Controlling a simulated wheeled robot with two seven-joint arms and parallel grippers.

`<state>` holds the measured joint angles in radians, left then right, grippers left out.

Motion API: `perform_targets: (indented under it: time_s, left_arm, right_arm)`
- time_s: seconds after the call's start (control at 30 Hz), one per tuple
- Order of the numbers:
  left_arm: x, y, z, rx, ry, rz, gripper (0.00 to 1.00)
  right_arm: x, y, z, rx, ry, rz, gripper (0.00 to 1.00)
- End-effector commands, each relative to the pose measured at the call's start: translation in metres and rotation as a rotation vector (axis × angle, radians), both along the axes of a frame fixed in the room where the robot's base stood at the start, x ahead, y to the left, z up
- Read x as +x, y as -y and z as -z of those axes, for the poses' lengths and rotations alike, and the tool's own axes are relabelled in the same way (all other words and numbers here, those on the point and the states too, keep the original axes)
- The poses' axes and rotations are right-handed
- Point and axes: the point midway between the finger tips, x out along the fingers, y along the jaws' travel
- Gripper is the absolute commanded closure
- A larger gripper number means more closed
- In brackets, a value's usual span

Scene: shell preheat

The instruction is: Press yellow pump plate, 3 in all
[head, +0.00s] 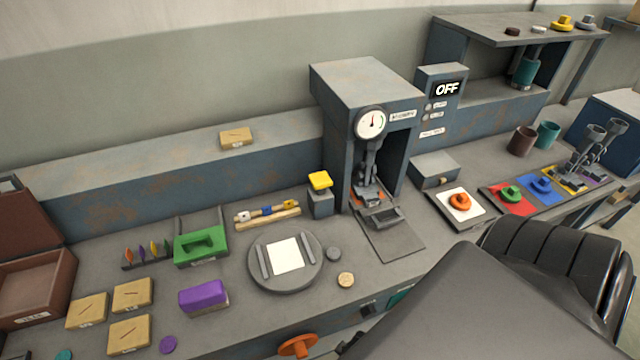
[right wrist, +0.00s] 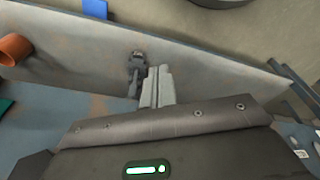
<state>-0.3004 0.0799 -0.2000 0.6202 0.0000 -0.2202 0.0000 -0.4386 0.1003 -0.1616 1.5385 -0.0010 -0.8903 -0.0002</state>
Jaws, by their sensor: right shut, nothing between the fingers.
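The yellow pump plate (head: 320,180) sits on top of a small grey block (head: 321,203), at the left of the machine in the head view. It looks raised above the block, with nothing touching it. My right gripper (right wrist: 156,86) shows in the right wrist view, its pale fingers together and empty, well away from the plate. The plate is not seen in that view. In the head view my dark right arm fills the lower right and its fingers are hidden. My left gripper is in neither view.
The tall grey machine (head: 361,75) carries a round gauge (head: 371,123); a display beside it reads OFF (head: 447,88). A round turntable (head: 258,279) with a white square lies in front of the plate's block. A wooden rack (head: 267,217) stands to the block's left.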

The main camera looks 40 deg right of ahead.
Motion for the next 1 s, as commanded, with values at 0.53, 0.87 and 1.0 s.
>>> perform_targets:
  time_s: [0.53,0.87,1.0]
  left_arm:
    - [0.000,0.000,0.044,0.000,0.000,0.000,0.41]
    - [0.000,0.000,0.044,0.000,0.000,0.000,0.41]
    - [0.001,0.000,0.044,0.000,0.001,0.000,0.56]
  right_arm:
    - [-0.154,0.028,0.194,-0.017,-0.105,-0.022,1.00]
    - [-0.162,0.030,0.196,-0.016,-0.107,-0.023,1.00]
    - [-0.163,0.030,0.196,-0.017,-0.108,-0.023,1.00]
